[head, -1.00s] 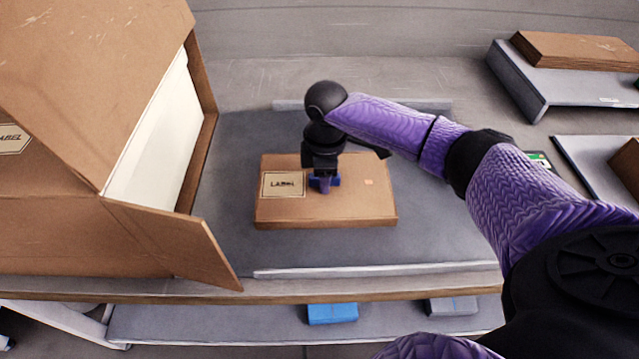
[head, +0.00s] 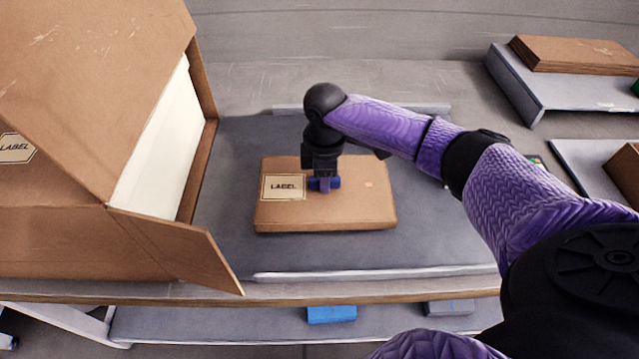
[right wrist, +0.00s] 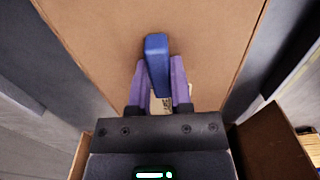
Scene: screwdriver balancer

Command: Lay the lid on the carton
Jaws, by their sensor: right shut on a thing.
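A flat brown cardboard piece (head: 350,209), which looks like the lid, has a cream label at its left and a blue grip block on top. It sits over the grey mat at the middle of the bench; I cannot tell whether it rests there. My right gripper (head: 322,184) points down and is shut on the blue block. In the right wrist view the purple fingers (right wrist: 158,85) flank the block (right wrist: 157,62), above the brown surface (right wrist: 100,35). A large brown carton (head: 90,90) stands at the left, its white inside showing on the right. My left gripper is out of view.
The carton's flap (head: 180,250) sticks out over the bench's front edge. Grey platforms with brown boards (head: 575,54) and another brown box (head: 627,165) are at the right. Blue (head: 332,314) and grey blocks lie on a lower shelf. The grey mat (head: 235,190) is bare around the brown piece.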

